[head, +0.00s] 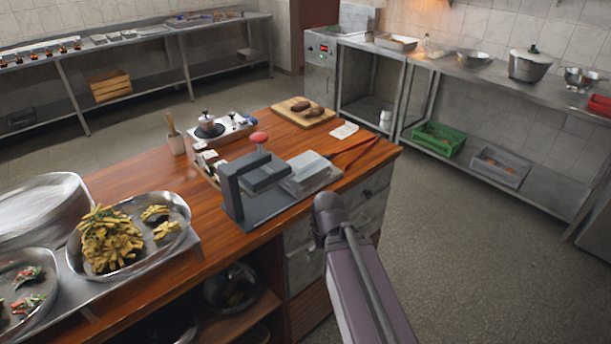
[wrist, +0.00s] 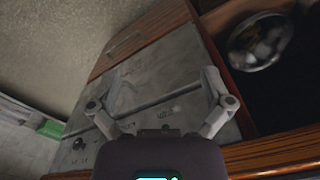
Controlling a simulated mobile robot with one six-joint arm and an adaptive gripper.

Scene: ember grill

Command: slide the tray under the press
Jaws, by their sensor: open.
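The press (head: 239,198) is a grey metal frame with a red knob on top, standing on the wooden counter in the head view. A shallow silver tray (head: 323,179) lies just right of the press base, with a pale flat block on it. Whether it touches the base cannot be told. My gripper (wrist: 160,75) shows in the wrist view, with its two fingers spread wide and nothing between them. It faces the grey drawer fronts of the counter. In the head view my arm hides it. The press and tray are not in the wrist view.
A cutting board (head: 288,115) with dark food lies behind the press. Red-handled tongs (head: 355,150) and a white paper (head: 344,130) lie near the tray. A large platter of fries (head: 183,217) stands at left. The floor right of the counter is clear.

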